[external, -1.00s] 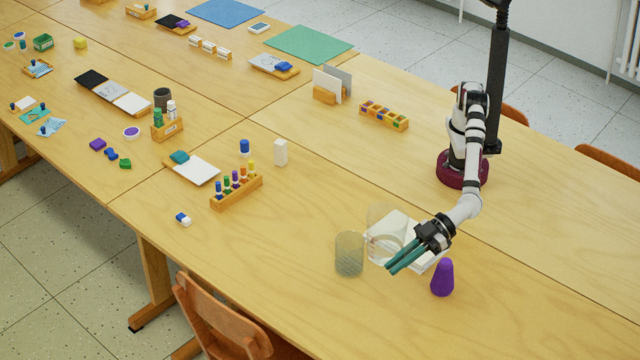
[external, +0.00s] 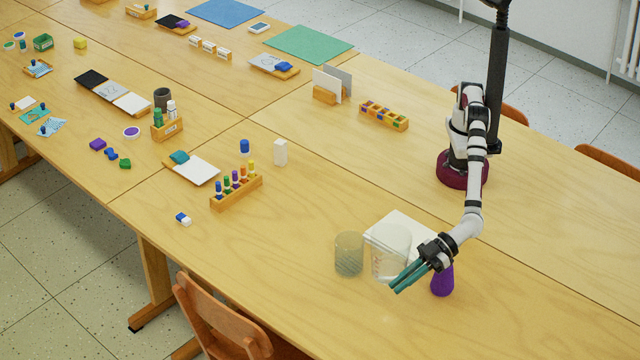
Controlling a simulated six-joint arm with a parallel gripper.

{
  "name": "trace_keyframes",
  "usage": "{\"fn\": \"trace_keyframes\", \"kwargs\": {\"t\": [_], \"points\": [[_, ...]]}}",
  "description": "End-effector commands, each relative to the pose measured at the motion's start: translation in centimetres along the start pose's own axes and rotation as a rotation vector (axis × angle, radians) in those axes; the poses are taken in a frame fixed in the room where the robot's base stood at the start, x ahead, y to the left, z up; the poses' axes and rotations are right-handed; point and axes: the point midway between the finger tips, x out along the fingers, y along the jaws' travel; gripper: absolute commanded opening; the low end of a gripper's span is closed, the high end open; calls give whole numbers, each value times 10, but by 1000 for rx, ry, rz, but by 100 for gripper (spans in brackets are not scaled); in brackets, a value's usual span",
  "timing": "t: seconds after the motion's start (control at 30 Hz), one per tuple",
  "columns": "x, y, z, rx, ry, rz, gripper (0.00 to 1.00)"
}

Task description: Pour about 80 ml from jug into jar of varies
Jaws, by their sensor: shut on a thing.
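The jug (external: 388,258) is a clear, wide vessel in front of me, looking upright. My gripper (external: 403,278) is at its right side, with teal fingers shut on it; the exact grip point is hard to see. The jar (external: 349,254) is a greenish-grey see-through cylinder standing upright on the table, just left of the jug. A narrow gap shows between jar and jug. I cannot tell the liquid level in either, nor whether the jug touches the table.
A purple cone (external: 444,284) stands right beside my gripper, partly hidden by it. A white pad (external: 400,222) lies behind the jug. A rack of coloured bottles (external: 236,192) and a white block (external: 280,152) stand farther left. The table in front of the jar is clear.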

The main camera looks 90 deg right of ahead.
Motion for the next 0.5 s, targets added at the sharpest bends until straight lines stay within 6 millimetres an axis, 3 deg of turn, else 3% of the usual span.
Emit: {"fn": "trace_keyframes", "kwargs": {"t": [0.5], "points": [[-2, 11, -5, 201, -18, -93, 0]]}}
